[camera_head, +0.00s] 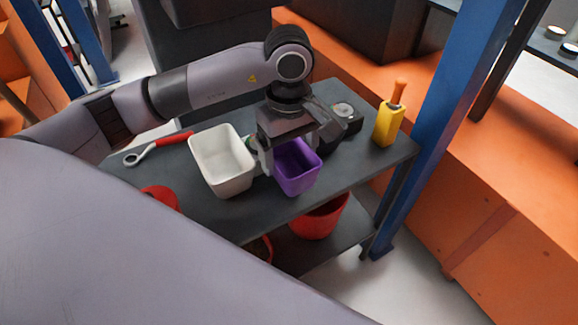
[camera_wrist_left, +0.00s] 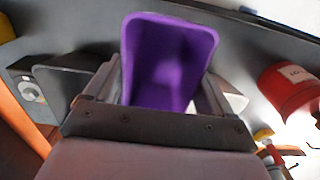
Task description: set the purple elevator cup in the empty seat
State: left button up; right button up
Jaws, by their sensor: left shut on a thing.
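The purple elevator cup (camera_head: 298,172) is an open-topped tapered bin over the front part of the dark worktable (camera_head: 255,215). My left gripper (camera_head: 290,150) is shut on it, with one finger on each side. In the left wrist view the purple cup (camera_wrist_left: 168,62) sits between the fingers, its open mouth in view. I cannot tell whether its base touches the tabletop. A white bin of similar shape (camera_head: 222,160) stands on the table just left of it. I cannot make out the empty seat. My right gripper is not in view.
A red-handled wrench (camera_head: 160,147) lies at the table's left. A yellow holder with an orange handle (camera_head: 388,122) stands at the right end. A red bucket (camera_head: 320,217) is on the lower shelf. A blue post (camera_head: 440,120) rises beside the table's right end.

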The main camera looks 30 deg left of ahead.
aim_at(289, 173)
pick_arm(q)
jog(key=shift+f, duration=2.05)
jog(key=shift+f+b, duration=0.15)
jog(key=shift+b, duration=0.2)
jog(key=o, duration=1.5)
